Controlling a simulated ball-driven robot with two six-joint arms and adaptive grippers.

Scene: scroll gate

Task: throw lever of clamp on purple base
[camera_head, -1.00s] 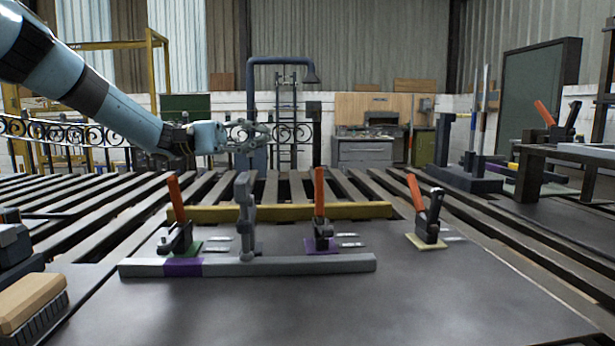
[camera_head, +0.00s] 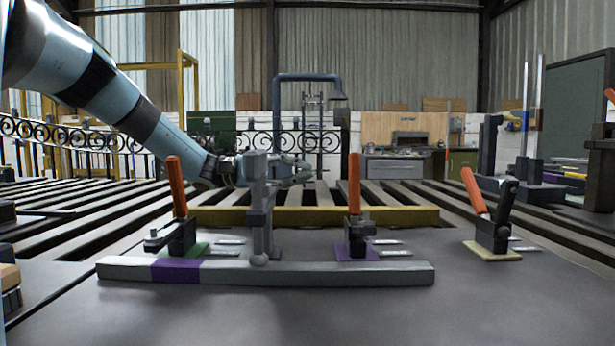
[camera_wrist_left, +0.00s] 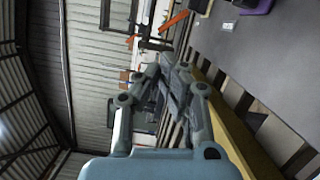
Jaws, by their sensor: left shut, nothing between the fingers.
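The clamp on the purple base (camera_head: 356,222) stands on the dark table, right of centre in the head view, its orange lever (camera_head: 354,182) standing upright. The purple base (camera_head: 355,254) shows beneath it. My left gripper (camera_head: 305,173) is shut and empty. In the head view it appears left of the orange lever and apart from it, partly behind a grey upright. The left wrist view shows the closed fingers (camera_wrist_left: 180,85), with nothing between them. A purple patch at that view's top right edge may be the base. My right gripper is out of view.
A clamp on a green base (camera_head: 183,225) stands left and one on a pale yellow base (camera_head: 492,222) right. A yellow beam (camera_head: 400,215) runs behind.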

